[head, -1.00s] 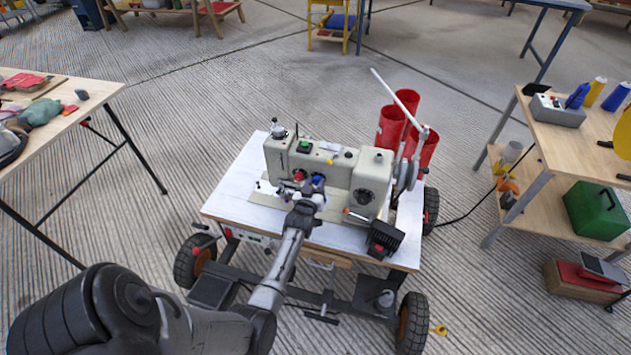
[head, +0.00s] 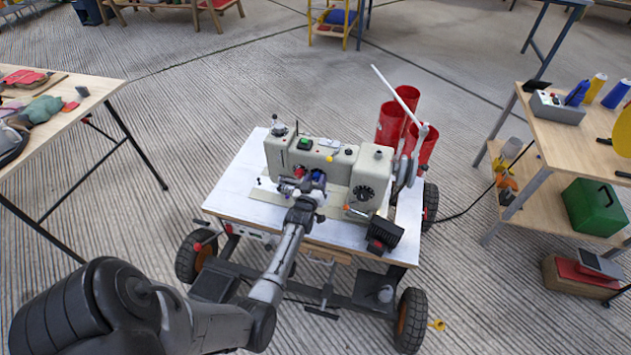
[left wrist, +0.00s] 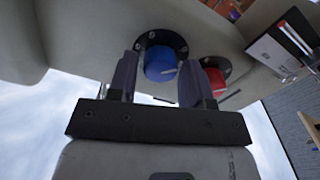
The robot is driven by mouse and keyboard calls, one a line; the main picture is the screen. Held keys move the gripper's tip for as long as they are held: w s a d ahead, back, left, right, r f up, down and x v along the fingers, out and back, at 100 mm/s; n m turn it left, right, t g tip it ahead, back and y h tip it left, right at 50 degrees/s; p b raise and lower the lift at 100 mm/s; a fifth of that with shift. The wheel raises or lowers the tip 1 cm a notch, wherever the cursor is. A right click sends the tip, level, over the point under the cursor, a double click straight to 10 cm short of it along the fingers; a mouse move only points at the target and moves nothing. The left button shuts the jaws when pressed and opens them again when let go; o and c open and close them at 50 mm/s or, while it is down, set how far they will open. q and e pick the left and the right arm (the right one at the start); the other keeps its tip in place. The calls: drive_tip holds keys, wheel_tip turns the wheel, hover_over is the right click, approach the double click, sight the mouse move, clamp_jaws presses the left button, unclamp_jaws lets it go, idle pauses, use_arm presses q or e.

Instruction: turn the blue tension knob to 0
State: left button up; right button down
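The blue tension knob (head: 317,176) is on the front of the cream sewing machine (head: 325,165), to the right of a red knob (head: 299,171). In the left wrist view the blue knob (left wrist: 160,62) sits in a dark round plate and carries a pale pointer mark. My left gripper (head: 303,185) is at the machine's front. Its two fingers (left wrist: 163,78) are spread on either side of the blue knob, with small gaps showing. I cannot tell how deep the knob lies between them. The red knob (left wrist: 215,80) is just beyond the right finger. My right gripper is not in view.
The machine stands on a white-topped wheeled cart (head: 235,190). A black box (head: 384,230) is at its right front corner and red cylinders (head: 392,122) stand behind it.

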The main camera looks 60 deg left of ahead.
use_arm(q)
drive_tip(key=shift+o, duration=1.1)
drive_tip(key=shift+d, duration=0.1)
drive_tip(key=shift+s+d+p, duration=0.25)
drive_tip(key=shift+s+p, duration=0.05)
drive_tip(key=p+v, duration=0.4)
drive_tip(key=v, duration=0.9)
drive_tip(key=shift+p, duration=0.35)
drive_tip(key=shift+w, duration=0.1)
